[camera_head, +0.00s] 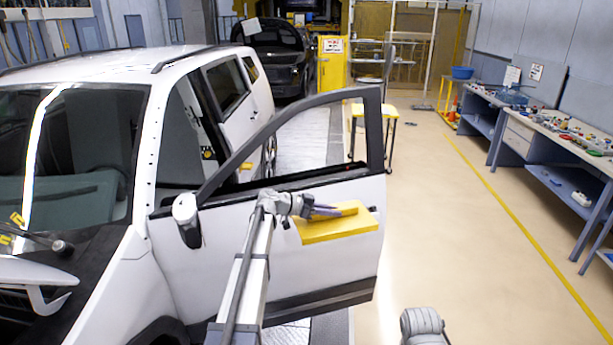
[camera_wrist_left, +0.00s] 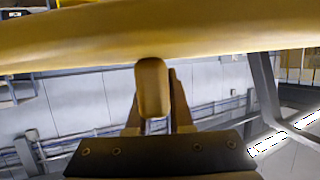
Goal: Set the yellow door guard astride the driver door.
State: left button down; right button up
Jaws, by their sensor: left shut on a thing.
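The yellow door guard (camera_head: 338,228) is in front of the outer face of the open white driver door (camera_head: 335,265), below the window sill in the head view. Whether it touches the door cannot be told. My left gripper (camera_head: 322,210) is shut on the guard. In the left wrist view the guard (camera_wrist_left: 160,38) spans the top of the picture, and its stubby yellow grip (camera_wrist_left: 152,85) sits between the fingers. The guard's far side is hidden. My right gripper does not show; only a grey part of my right arm shows at the bottom.
The door's black window frame (camera_head: 374,130) rises above the sill, and the side mirror (camera_head: 187,217) sticks out left of my left arm. Workbenches (camera_head: 540,135) with parts stand along the right wall. The floor (camera_head: 470,240) between is clear.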

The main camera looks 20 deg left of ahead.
aim_at(332, 178)
jog(key=i+j, duration=0.2)
jog(key=i, duration=0.3)
jog(key=i+j, duration=0.25)
jog(key=i, duration=0.2)
jog(key=i+j, duration=0.2)
jog(key=i, duration=0.3)
jog(key=i+j, duration=0.25)
jog(key=i, duration=0.2)
